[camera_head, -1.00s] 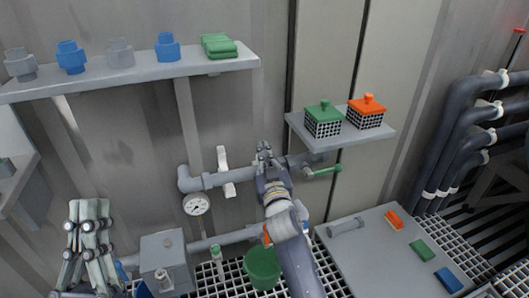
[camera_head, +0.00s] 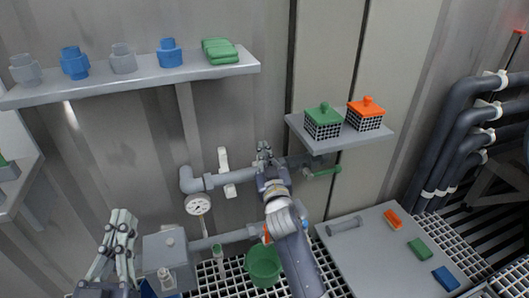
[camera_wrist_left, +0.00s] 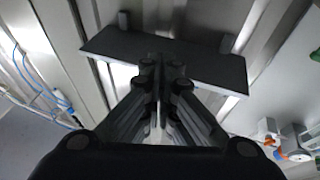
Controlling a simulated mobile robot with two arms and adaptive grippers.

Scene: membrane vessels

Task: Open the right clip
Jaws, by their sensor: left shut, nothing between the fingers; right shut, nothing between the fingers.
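A white clip (camera_head: 223,158) sits on the grey horizontal pipe (camera_head: 208,183) below the wall shelf, left of my right gripper. My right gripper (camera_head: 264,153) is shut and empty at the pipe, and its arm hides part of the pipe behind it. I cannot make out a second clip there. A green-handled valve (camera_head: 326,171) is on the pipe just right of my right gripper. My left gripper (camera_head: 122,219) is shut and empty at the lower left, well away from the pipe. It also shows in the left wrist view (camera_wrist_left: 160,68), in front of a dark shelf underside.
The wall shelf (camera_head: 215,71) holds several fittings and green cloths. A small shelf (camera_head: 378,137) carries a green-lidded and an orange-lidded basket. A gauge (camera_head: 198,205), a grey box (camera_head: 165,247) and a green bucket (camera_head: 264,265) sit lower. A grey table (camera_head: 365,255) is at right.

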